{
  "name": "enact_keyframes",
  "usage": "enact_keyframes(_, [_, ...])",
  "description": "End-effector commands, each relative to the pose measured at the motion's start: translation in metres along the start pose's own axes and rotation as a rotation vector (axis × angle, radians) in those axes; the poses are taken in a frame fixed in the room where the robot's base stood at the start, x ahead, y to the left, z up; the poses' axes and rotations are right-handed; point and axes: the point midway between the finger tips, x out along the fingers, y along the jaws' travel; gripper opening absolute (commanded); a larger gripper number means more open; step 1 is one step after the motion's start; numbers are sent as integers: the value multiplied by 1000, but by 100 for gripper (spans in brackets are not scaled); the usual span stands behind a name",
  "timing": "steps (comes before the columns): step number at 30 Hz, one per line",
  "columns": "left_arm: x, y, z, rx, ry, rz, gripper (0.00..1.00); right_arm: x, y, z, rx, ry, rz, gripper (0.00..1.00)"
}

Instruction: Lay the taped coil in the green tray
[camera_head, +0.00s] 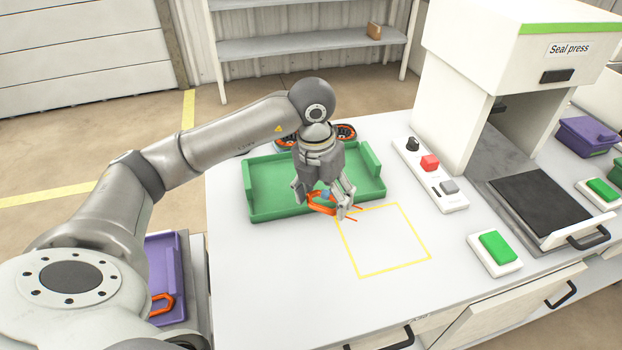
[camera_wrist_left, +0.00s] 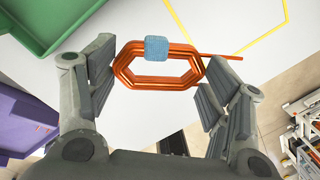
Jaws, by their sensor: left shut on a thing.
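An orange wire coil (camera_head: 320,208) with a blue tape patch is held by my left gripper (camera_head: 325,203). In the left wrist view the coil (camera_wrist_left: 130,74) lies flat between the two fingers of my left gripper (camera_wrist_left: 158,85), with the blue tape (camera_wrist_left: 156,49) on its far side and a wire end sticking out right. The green tray (camera_head: 262,172) is on the white table, and the held coil is over its front edge. The green tray also shows in the left wrist view (camera_wrist_left: 62,28) at upper left. My right gripper is not in view.
A yellow square outline (camera_head: 420,233) marks bare table right of the coil. Behind the tray are dark round coils (camera_head: 345,132). A control strip (camera_head: 430,172) and the seal press (camera_head: 520,40) stand right. A purple tray (camera_head: 160,265) with an orange coil (camera_head: 162,304) is at lower left.

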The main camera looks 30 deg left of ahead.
Motion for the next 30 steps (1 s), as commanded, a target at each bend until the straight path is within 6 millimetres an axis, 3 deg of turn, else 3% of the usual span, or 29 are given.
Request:
enact_keyframes(6, [-10,9,12,-352,3,3,46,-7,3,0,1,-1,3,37])
enact_keyframes(13, [-16,17,20,-620,-1,0,46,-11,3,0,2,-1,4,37])
enact_keyframes(20, [-15,26,27,-714,-2,-2,46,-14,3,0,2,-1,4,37])
enact_keyframes(30, [12,78,66,-716,0,-1,46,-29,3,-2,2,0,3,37])
